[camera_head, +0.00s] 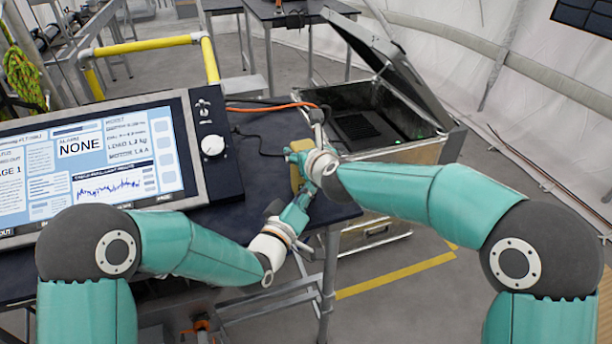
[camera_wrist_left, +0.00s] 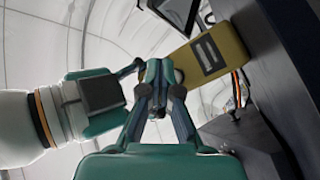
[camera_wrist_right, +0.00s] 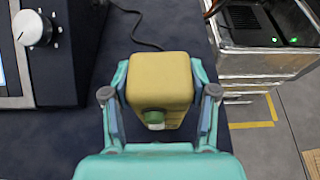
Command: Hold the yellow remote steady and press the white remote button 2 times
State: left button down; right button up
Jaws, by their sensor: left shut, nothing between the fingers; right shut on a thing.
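The yellow remote (camera_head: 296,178) is a blocky box above the dark table near its right edge. It also shows in the left wrist view (camera_wrist_left: 222,42), with a dark and pale patch on its face, and in the right wrist view (camera_wrist_right: 160,78). My right gripper (camera_wrist_right: 160,95) is shut on the remote, a finger on each side. My left gripper (camera_wrist_left: 158,88) is shut and empty, its tips close below the remote; I cannot tell whether they touch it. A small green round part (camera_wrist_right: 154,116) shows at the remote's near end. I cannot make out a white button.
A monitor panel (camera_head: 90,160) and a dark control box with a white knob (camera_head: 213,145) stand on the table to the left. An open metal case (camera_head: 400,150) stands to the right. Cables run across the table behind the remote. Both my forearms meet closely at the table edge.

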pick_arm(q)
jog(key=shift+s, duration=0.1)
jog(key=s, duration=0.1)
jog(key=s+d, duration=0.1)
jog(key=s, duration=0.2)
jog(key=shift+s+d, duration=0.3)
dwell(0.8)
pick_arm(e)
jog(key=o, duration=1.5)
jog(key=shift+c, duration=0.2)
jog(key=shift+o, duration=0.3)
jog(key=shift+s, duration=0.1)
